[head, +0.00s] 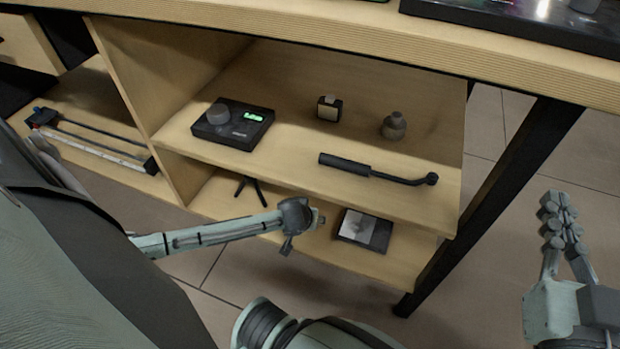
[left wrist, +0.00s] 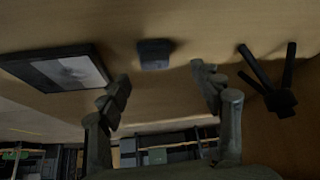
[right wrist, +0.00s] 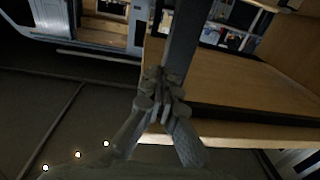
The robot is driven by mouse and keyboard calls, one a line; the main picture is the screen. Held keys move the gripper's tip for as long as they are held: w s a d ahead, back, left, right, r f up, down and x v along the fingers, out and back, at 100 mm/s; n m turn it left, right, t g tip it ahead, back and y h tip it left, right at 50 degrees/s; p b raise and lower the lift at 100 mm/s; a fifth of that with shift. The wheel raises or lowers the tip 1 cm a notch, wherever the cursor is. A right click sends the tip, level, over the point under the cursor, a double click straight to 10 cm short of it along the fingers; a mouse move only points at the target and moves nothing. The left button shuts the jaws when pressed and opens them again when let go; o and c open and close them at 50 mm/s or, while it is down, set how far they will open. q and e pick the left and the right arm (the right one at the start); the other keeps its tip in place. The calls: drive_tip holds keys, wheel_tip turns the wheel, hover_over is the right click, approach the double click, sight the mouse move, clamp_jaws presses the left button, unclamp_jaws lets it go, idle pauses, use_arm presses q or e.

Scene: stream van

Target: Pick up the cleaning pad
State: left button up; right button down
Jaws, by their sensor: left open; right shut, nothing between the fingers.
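A small dark blue-grey block (left wrist: 154,53), which looks like the cleaning pad, lies on the lower shelf in the left wrist view. It sits between a dark framed panel and a small black tripod. My left gripper (left wrist: 163,85) is open and empty, its fingers pointing towards the block, which shows between and beyond the fingertips. In the head view my left gripper (head: 305,218) is at the lower shelf's front and hides the block. My right gripper (head: 560,212) is shut and empty, out to the right of the shelf unit; it also shows in the right wrist view (right wrist: 160,88).
The framed panel (head: 365,231) and tripod (head: 250,189) flank my left gripper on the lower shelf (head: 400,262). Above, the upper shelf (head: 285,155) holds a dial device (head: 232,124), a small box (head: 329,108), a bottle (head: 394,126) and a black-handled tool (head: 378,170). A black table leg (head: 490,200) stands at right.

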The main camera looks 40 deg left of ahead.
use_arm(q)
drive_tip(key=x, duration=0.1)
drive_tip(key=b+x, duration=0.1)
drive_tip(key=x, duration=0.2)
drive_tip(key=shift+w+d+f+b, duration=0.1)
drive_tip(key=shift+w+d+b, duration=0.15)
drive_tip(key=shift+d+b, duration=0.15)
drive_tip(key=shift+w+a+f, duration=0.15)
drive_tip(key=shift+f, duration=0.1)
drive_tip(key=c, duration=1)
drive_tip(key=shift+c, duration=0.2)
use_arm(e)
wheel_tip(320, 180, up, 8)
drive_tip(key=s+a+t+y, duration=0.1)
drive_tip(key=s+t+y, duration=0.1)
drive_tip(key=t, duration=0.2)
drive_tip(key=shift+a+f, duration=0.15)
drive_tip(key=shift+f, duration=0.1)
use_arm(q)
drive_tip(key=shift+r, duration=0.1)
